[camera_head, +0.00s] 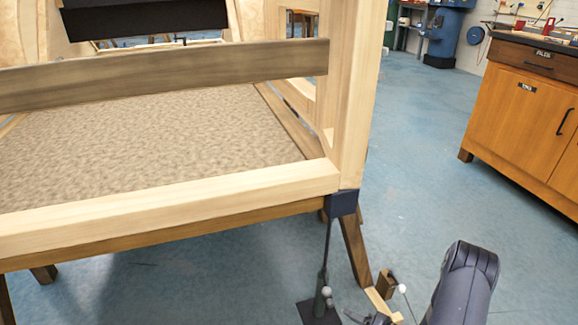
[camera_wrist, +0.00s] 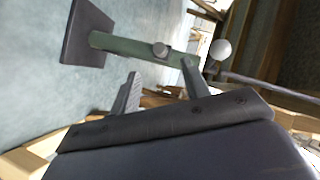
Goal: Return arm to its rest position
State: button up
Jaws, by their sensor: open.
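My gripper (camera_wrist: 160,68) is open, its two grey fingers reaching up from the dark gripper body in the wrist view. A green post (camera_wrist: 125,46) with a small knob lies beyond the fingertips. I see nothing held between the fingers. I cannot tell how far the post is from them. In the head view, my dark arm link (camera_head: 465,285) rises at the bottom right, and the gripper end is mostly cut off by the bottom edge.
The green stand (camera_head: 322,290) is on the floor beside the wooden frame's corner leg (camera_head: 356,250). A white ball (camera_head: 402,288) is close to my arm. The wooden bodyframe (camera_head: 170,210) fills the left. A wooden cabinet (camera_head: 520,115) stands right, with clear blue floor (camera_head: 420,150) between.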

aim_at(332, 306)
jog(key=b+x, duration=0.3)
jog(key=x, duration=0.4)
jog(key=shift+w+a+f, duration=0.1)
jog(key=shift+a+f, duration=0.15)
jog(key=s+d, duration=0.2)
jog(key=s, duration=0.6)
jog(key=shift+d, duration=0.35)
jog(key=shift+s+r, duration=0.1)
jog(key=shift+r, duration=0.1)
